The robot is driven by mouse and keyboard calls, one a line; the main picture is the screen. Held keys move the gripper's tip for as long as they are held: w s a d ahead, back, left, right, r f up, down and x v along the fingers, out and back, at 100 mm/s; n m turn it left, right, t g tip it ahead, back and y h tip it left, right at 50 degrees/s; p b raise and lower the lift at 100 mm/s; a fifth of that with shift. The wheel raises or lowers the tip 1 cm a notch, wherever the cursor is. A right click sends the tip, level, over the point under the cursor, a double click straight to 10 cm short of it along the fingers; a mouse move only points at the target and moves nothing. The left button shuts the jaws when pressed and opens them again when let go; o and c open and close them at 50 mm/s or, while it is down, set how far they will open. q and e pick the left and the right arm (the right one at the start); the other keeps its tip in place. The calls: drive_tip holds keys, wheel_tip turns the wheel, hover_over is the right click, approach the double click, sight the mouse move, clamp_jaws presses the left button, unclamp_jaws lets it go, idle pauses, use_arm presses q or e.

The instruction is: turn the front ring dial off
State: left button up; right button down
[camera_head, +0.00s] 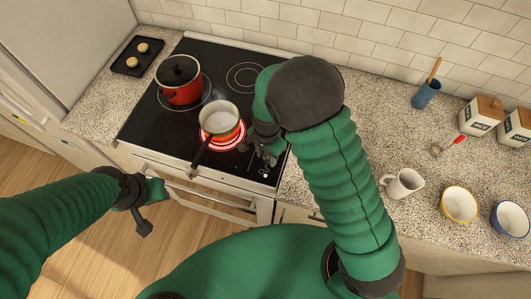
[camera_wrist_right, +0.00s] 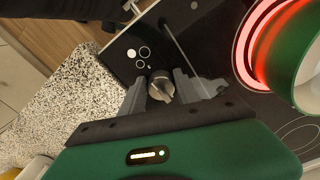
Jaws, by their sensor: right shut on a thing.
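The front ring (camera_head: 229,146) glows red under a small saucepan (camera_head: 219,116) on the black cooktop. The red glow also shows in the right wrist view (camera_wrist_right: 246,50). A silver dial (camera_wrist_right: 160,86) is on the cooktop's control area, beside printed ring marks. My right gripper (camera_head: 264,157) is over that area at the cooktop's front right. In the right wrist view its fingers (camera_wrist_right: 162,92) are on both sides of the dial, shut on it. My left gripper (camera_head: 149,205) hangs empty in front of the oven; its finger opening is unclear.
The saucepan's handle (camera_head: 201,152) points to the front, left of my right gripper.

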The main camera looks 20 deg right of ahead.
drive_tip(key=shift+w+d+r, duration=0.1)
drive_tip(key=shift+w+d, duration=0.2)
drive_tip(key=shift+d, duration=0.2)
drive_tip(key=shift+a, duration=0.2)
use_arm(q)
drive_tip(key=shift+d+r, duration=0.15)
drive_tip(key=shift+d, duration=0.25)
